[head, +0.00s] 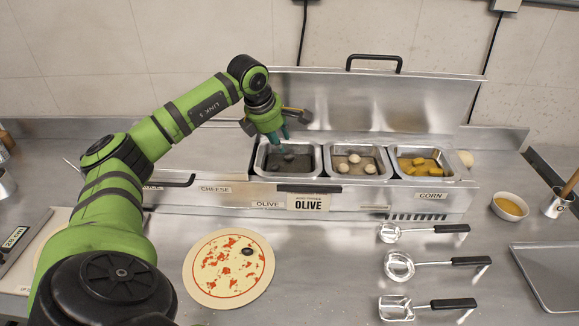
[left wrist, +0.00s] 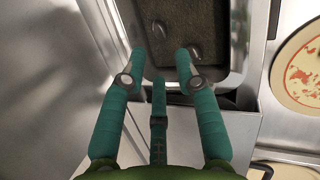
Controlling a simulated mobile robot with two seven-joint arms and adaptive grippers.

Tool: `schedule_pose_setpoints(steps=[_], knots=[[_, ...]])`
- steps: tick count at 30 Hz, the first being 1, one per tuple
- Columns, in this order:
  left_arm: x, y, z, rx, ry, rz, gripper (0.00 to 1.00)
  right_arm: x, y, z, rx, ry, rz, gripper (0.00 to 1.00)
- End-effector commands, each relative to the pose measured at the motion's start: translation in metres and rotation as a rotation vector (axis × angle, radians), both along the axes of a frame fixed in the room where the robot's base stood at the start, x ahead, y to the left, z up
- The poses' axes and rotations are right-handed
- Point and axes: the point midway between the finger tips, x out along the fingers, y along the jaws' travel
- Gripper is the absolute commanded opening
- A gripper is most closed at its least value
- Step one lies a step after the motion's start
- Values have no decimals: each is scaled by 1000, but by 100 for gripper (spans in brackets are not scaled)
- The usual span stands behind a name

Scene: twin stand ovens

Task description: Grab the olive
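Dark olives lie in the left metal bin (head: 318,168) behind the OLIVE label (head: 308,202). In the left wrist view one olive (left wrist: 158,30) lies ahead of the fingers and another olive (left wrist: 195,50) lies near the right fingertip. In the head view a dark olive (head: 289,157) shows just below the fingers. My left gripper (head: 278,137) hangs over this bin, its teal fingers pointing down. In the left wrist view its fingers (left wrist: 160,62) are spread apart with nothing between them. I cannot tell how far the tips are above the olives. My right gripper is out of view.
A pizza base (head: 215,278) with sauce and one dark piece lies in front of the bins. A mushroom bin (head: 333,172) and a corn bin (head: 408,178) stand to the right. Several ladles (head: 400,266) and a metal tray (head: 548,290) lie on the counter. The raised lid (head: 400,100) stands behind.

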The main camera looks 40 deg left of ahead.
Motion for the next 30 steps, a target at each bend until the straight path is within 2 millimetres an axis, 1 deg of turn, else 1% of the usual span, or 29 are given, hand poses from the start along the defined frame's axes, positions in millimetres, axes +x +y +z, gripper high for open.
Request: schedule_pose_setpoints(steps=[2,4,8,10,12,13,15,18,25,26,27,28,30], knots=[[2,-1,-6,-1,3,-1,32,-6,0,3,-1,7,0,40],[5,0,-11,-2,4,-1,32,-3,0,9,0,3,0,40],[10,-1,-23,-2,5,-2,32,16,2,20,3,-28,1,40],[14,-2,-32,-3,7,-1,32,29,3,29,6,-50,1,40],[18,-3,-42,-3,7,-1,32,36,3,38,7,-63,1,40],[21,-3,-48,-5,5,0,32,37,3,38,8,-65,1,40],[24,-2,-56,-3,3,0,32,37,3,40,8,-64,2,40],[27,-1,-63,-2,2,-1,32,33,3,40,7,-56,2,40],[27,-1,-66,-1,4,-1,32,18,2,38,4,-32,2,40],[27,-1,-66,0,4,-1,19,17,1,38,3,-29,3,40],[27,-1,-66,0,4,-1,14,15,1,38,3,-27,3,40],[27,-1,-66,0,4,-1,12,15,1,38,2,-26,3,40],[26,-1,-66,0,4,-1,11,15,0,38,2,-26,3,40]])
